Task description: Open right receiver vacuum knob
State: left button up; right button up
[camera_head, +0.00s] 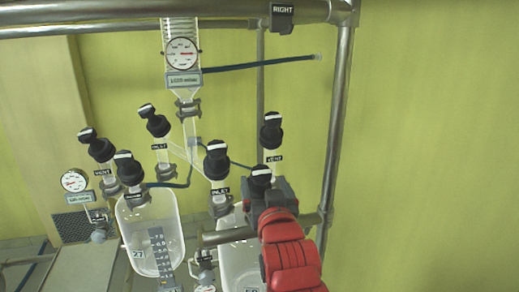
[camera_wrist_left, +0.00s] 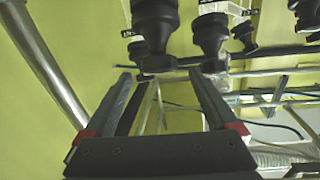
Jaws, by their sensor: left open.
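A black knob with a white-marked top (camera_head: 261,176) stands above the right glass receiver (camera_head: 240,262); its label is hidden. My left gripper (camera_head: 270,188), on a red arm, is right at this knob in the head view. In the left wrist view the left gripper (camera_wrist_left: 160,78) is open, and a black knob (camera_wrist_left: 153,30) shows just beyond the gap between its fingertips. I cannot tell whether the fingers touch it. The right VENT knob (camera_head: 271,132) and right INLET knob (camera_head: 217,160) stand close by. My right gripper is not in view.
The left receiver (camera_head: 150,238) has its own black knobs, including VENT (camera_head: 100,148). A round gauge (camera_head: 181,53) hangs above, and another gauge (camera_head: 74,181) is at the left. A metal frame post (camera_head: 337,130) stands right of the gripper. The yellow wall side beyond is clear.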

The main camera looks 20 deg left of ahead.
aim_at(259, 167)
pick_arm(q)
jog(key=p+x, duration=0.2)
jog(key=x, duration=0.5)
jog(key=shift+w+a+r, duration=0.1)
jog(key=shift+w+a, duration=0.05)
jog(key=shift+w, duration=0.1)
jog(key=shift+w+a+p, duration=0.15)
jog(key=shift+w+p, duration=0.1)
jog(key=shift+p, duration=0.1)
